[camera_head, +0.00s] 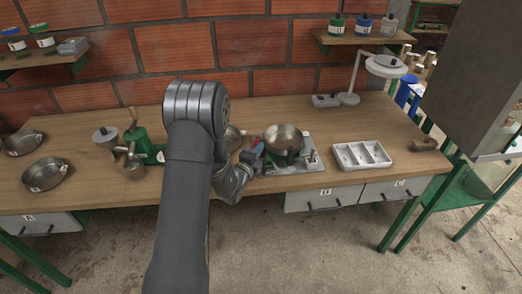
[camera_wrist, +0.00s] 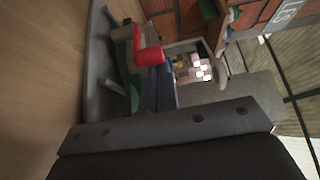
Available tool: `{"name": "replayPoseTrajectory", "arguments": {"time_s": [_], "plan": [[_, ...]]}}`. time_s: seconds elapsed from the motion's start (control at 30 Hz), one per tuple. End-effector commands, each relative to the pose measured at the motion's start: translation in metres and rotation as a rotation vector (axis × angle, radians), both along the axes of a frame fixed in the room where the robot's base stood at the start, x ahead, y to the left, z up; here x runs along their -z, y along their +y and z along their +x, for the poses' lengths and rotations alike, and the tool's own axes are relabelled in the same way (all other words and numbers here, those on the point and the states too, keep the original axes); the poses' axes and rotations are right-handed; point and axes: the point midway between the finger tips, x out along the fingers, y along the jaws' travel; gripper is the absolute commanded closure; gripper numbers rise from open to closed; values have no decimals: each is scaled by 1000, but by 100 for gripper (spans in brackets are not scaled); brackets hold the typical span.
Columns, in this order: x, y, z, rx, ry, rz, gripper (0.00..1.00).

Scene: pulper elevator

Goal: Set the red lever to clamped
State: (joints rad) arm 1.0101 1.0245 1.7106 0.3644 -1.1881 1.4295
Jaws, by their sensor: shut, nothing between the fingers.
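The red lever (camera_wrist: 149,55) shows in the wrist view as a short red bar on a grey and green fixture (camera_wrist: 122,70). In the head view only a small patch of the red lever (camera_head: 259,143) shows, at the left side of the metal bowl (camera_head: 284,136). My gripper (camera_wrist: 157,72) is shut and empty, its blue fingers pointing at the lever. The tips are close to the lever or touching it; I cannot tell which. In the head view my gripper (camera_head: 256,152) is left of the bowl. The lever's clamp position cannot be read.
A green hand grinder (camera_head: 136,145) stands left of my arm on the wooden bench (camera_head: 80,170). A white divided tray (camera_head: 361,155) and a lamp (camera_head: 385,66) are to the right. A grey cabinet (camera_head: 456,70) hangs at the far right.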

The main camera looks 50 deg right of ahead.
Motion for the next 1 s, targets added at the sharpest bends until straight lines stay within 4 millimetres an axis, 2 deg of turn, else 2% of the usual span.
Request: {"name": "replayPoseTrajectory", "arguments": {"time_s": [0.4, 0.77, 1.0], "plan": [[0, 12, 29, -2, 0, -1, 100], [0, 14, 57, 0, 0, -1, 100], [0, 10, 74, 124, -1, -2, 100]]}}
